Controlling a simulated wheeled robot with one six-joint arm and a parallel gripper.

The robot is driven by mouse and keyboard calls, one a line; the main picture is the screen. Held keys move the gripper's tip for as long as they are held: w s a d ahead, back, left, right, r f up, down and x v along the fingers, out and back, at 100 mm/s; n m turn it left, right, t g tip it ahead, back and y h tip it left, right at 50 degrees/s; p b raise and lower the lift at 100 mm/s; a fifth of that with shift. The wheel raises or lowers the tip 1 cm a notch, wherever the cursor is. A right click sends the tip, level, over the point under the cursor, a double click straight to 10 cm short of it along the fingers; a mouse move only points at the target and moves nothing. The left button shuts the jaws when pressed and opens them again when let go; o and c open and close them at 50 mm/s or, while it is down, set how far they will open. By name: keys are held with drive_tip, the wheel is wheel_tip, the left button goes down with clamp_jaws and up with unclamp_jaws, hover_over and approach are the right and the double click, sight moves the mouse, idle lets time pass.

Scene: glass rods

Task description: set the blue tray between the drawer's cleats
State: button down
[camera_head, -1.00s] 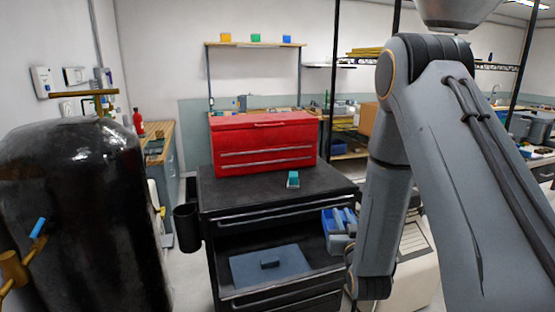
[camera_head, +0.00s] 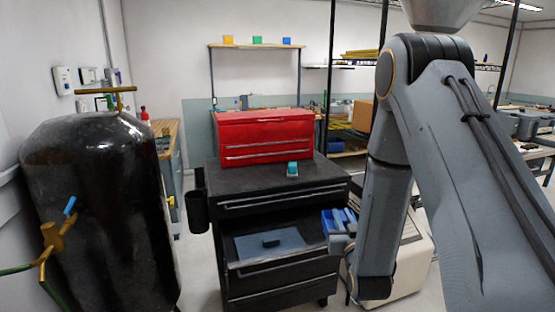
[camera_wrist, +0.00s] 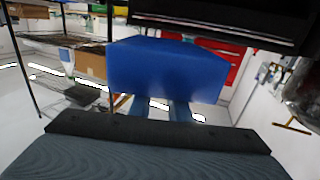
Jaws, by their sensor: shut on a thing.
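The blue tray (camera_head: 350,216) is at the right side of the open drawer in the head view, above floor level and outside or over the drawer's right edge; I cannot tell which. My gripper (camera_head: 338,242) is shut on it, partly hidden by my arm. In the wrist view the tray (camera_wrist: 165,70) fills the middle, tilted, with the gripper fingers below it. The open black drawer (camera_head: 285,263) holds a flat grey-blue panel (camera_head: 290,236) with a small dark block on it. I cannot make out the cleats.
A red toolbox (camera_head: 265,138) and a small teal item (camera_head: 292,169) stand on the black cabinet top. A black cup (camera_head: 198,209) hangs on its left side. A large black tank (camera_head: 100,200) stands at left. A pale cabinet (camera_head: 407,262) is behind my arm.

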drive_tip(key=shift+w+f, duration=0.1)
drive_tip(key=shift+w, duration=0.15)
drive_tip(key=s+f, duration=0.4)
drive_tip(key=f, duration=0.4)
drive_tip(key=s+f, duration=0.4)
drive_tip(key=f, duration=0.4)
wheel_tip(320, 180, down, 10)
drive_tip(key=w+b, duration=0.3)
drive_tip(key=b, duration=0.7)
drive_tip(key=shift+r, duration=0.15)
drive_tip(key=shift+s, duration=0.1)
